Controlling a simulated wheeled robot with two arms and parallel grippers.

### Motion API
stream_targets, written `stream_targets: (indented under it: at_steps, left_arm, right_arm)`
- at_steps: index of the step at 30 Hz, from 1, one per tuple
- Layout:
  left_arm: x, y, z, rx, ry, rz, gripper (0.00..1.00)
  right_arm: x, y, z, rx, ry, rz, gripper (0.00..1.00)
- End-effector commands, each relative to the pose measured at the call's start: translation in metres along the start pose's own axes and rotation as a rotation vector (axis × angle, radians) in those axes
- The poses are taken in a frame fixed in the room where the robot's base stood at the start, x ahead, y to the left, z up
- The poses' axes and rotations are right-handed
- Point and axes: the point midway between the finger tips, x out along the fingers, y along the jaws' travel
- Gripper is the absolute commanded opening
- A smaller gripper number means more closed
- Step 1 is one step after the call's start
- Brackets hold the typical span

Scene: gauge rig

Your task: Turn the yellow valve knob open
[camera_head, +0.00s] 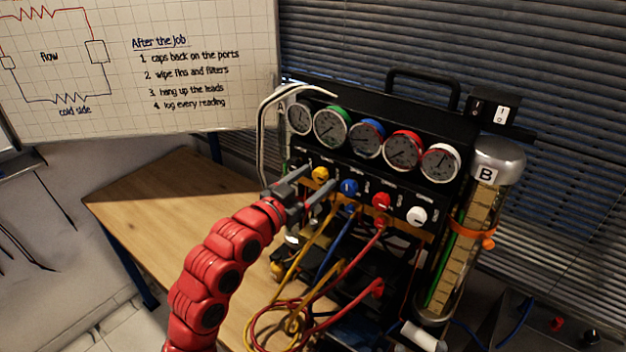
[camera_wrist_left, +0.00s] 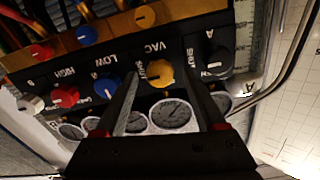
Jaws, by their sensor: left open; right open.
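The yellow valve knob (camera_head: 320,174) is on the black front panel of the gauge rig, below the dials. It also shows in the left wrist view (camera_wrist_left: 160,75), with the label VAC near it. My left gripper (camera_head: 321,177) is open, with one finger on each side of the yellow knob. In the left wrist view my left gripper (camera_wrist_left: 163,73) has its tips to the left and right of the knob. I cannot tell whether either finger touches it. My right gripper is not in view.
A blue knob (camera_head: 348,188), a red knob (camera_head: 381,201) and a white knob (camera_head: 416,215) sit along the same panel; a black knob (camera_wrist_left: 217,62) is beside the yellow one. Hoses (camera_head: 290,318) hang below. A cylinder marked B (camera_head: 497,160) stands right. The wooden table (camera_head: 150,195) is clear at left.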

Motion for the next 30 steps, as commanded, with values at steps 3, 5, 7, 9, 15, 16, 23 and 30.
stream_targets:
  at_steps: [3, 5, 7, 9, 15, 16, 23, 30]
  left_arm:
    - [-0.0002, -0.0001, 0.0000, 0.000, 0.000, 0.000, 0.56]
    - [-0.0002, -0.0002, 0.0000, 0.000, 0.000, 0.000, 0.45]
    - [-0.0002, -0.0002, 0.0000, 0.000, 0.000, 0.000, 0.32]
    - [-0.0002, -0.0002, 0.0000, 0.000, 0.000, 0.000, 0.20]
    - [-0.0003, -0.0002, 0.0000, 0.000, 0.000, 0.000, 0.00]
    - [-0.0003, -0.0002, 0.0001, 0.000, 0.000, 0.000, 0.00]
    - [-0.0004, -0.0003, 0.0006, -0.031, 0.001, 0.000, 0.00]
    - [-0.0008, -0.0008, 0.0013, -0.156, 0.002, -0.001, 0.00]
  right_arm:
    - [0.0000, 0.0000, 0.0000, 0.000, 0.000, 0.000, 0.64]
    - [0.0000, 0.0000, 0.0001, 0.000, 0.000, 0.000, 0.64]
    - [0.0000, 0.0000, 0.0000, 0.000, 0.000, 0.000, 0.64]
    - [0.0000, 0.0000, 0.0000, 0.000, 0.000, 0.000, 0.64]
    - [-0.0001, 0.0000, 0.0000, 0.000, 0.000, 0.000, 0.64]
    - [-0.0001, 0.0000, 0.0001, 0.000, 0.000, 0.000, 0.64]
    - [-0.0023, -0.0001, 0.0004, 0.000, 0.000, 0.000, 0.64]
    - [-0.0097, -0.0005, 0.0017, 0.000, 0.000, 0.000, 0.64]
